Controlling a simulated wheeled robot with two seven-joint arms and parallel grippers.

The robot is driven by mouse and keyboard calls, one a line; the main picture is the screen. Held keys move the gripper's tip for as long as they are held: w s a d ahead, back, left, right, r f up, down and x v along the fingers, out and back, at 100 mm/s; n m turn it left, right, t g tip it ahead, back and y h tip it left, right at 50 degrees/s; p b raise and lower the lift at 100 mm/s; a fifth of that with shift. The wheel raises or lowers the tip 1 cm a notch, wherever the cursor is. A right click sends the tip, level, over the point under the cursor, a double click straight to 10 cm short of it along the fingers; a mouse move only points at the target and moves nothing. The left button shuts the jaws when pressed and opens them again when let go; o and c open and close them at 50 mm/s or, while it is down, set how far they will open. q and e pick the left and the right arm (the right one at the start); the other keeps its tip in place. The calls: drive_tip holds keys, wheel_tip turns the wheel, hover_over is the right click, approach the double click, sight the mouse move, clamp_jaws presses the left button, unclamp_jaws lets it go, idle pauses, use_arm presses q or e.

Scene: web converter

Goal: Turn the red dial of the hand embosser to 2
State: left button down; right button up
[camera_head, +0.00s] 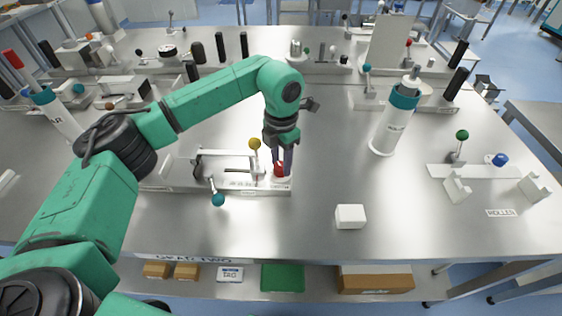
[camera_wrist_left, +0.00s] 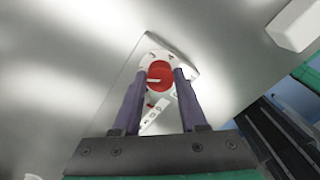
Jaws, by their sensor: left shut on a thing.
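The red dial (camera_head: 279,169) sits at the right end of the hand embosser (camera_head: 232,187), a light grey base with a lever arm. My left gripper (camera_head: 284,164) points down over the dial with its fingers on either side of it, shut on it. In the left wrist view the red dial (camera_wrist_left: 160,76) shows between the two dark fingertips (camera_wrist_left: 161,78), with a pale pointer mark on its face. The embosser also has a yellow-knobbed lever (camera_head: 254,144) and a teal knob (camera_head: 218,199). My right gripper is not in view.
A white block (camera_head: 350,216) stands on the bench right of the embosser. A white cylinder with a teal top (camera_head: 396,122) stands farther right. A fixture with a green knob (camera_head: 462,135) is at the right. The bench between the embosser and cylinder is clear.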

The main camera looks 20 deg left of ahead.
use_arm(q)
drive_tip(key=shift+r, duration=0.1)
drive_tip(key=c, duration=0.7)
unclamp_jaws()
drive_tip(key=shift+c, duration=0.2)
wheel_tip(320, 180, up, 15)
drive_tip(key=b, duration=0.2)
drive_tip(key=shift+f, duration=0.2)
